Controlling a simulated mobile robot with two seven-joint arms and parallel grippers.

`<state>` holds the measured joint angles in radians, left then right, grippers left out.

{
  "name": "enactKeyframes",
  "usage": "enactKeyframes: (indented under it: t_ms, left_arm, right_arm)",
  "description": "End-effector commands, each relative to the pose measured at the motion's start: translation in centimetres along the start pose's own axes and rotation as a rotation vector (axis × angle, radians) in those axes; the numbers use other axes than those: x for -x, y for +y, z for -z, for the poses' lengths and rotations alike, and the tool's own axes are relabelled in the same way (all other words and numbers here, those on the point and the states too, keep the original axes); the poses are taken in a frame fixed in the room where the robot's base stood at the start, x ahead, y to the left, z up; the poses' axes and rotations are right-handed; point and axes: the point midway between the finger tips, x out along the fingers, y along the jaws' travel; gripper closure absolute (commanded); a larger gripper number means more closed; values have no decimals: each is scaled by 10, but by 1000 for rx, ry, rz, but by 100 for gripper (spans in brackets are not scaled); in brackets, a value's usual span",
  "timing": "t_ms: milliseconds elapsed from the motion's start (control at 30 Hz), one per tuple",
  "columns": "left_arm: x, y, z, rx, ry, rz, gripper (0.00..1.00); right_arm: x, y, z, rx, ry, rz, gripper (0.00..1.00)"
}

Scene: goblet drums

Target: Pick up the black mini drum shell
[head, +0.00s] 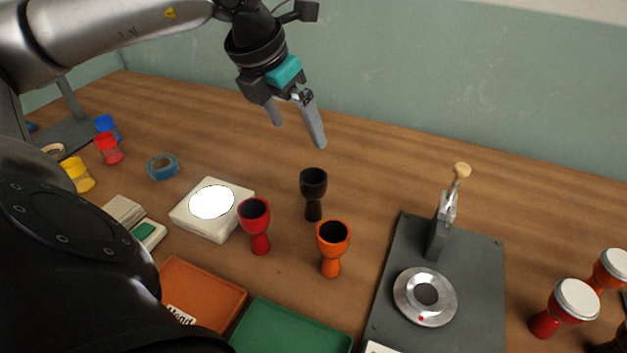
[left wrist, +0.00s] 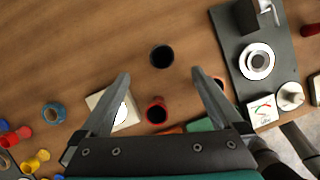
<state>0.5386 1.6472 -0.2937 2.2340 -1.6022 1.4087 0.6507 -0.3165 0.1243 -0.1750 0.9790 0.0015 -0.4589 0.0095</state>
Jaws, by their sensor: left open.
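The black mini drum shell (head: 313,190) is a goblet shape and stands upright on the wooden table, behind a red shell (head: 255,222) and an orange shell (head: 332,245). My left gripper (head: 297,132) is open and empty, in the air above the table and over the black shell's far side. In the left wrist view, the black shell (left wrist: 162,56) shows from above as a dark round mouth, a little beyond the fingertips and between their lines. The open left gripper (left wrist: 159,75) has a finger on each side. My right gripper is not in view.
A grey plate (head: 472,318) with a lever press and metal ring stands at right. A white block (head: 233,226), orange tray (head: 212,290) and green tray (head: 270,335) lie at left and front. Blue tape (head: 162,167) is farther left. Drums with white heads (head: 575,300) stand far right.

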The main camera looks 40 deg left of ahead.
Motion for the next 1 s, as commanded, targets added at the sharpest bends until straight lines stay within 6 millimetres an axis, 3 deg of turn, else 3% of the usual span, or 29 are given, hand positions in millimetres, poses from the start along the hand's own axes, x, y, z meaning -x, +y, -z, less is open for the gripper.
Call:
enactKeyframes:
  t_ms: [33,100,300,467,800,1000]
  left_arm:
    - [-17,0,7,0,0,0,0]
    - [-26,0,11,0,0,0,0]
    - [-38,0,16,0,0,0,0]
    - [-57,-1,17,0,3,4,0]
    - [-124,-1,16,2,1,3,0]
    - [-138,0,16,0,0,0,0]
  right_arm:
    - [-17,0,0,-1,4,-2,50]
    - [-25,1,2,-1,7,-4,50]
    - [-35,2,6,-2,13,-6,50]
    - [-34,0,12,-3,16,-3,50]
    - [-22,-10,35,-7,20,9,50]
    - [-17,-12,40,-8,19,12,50]
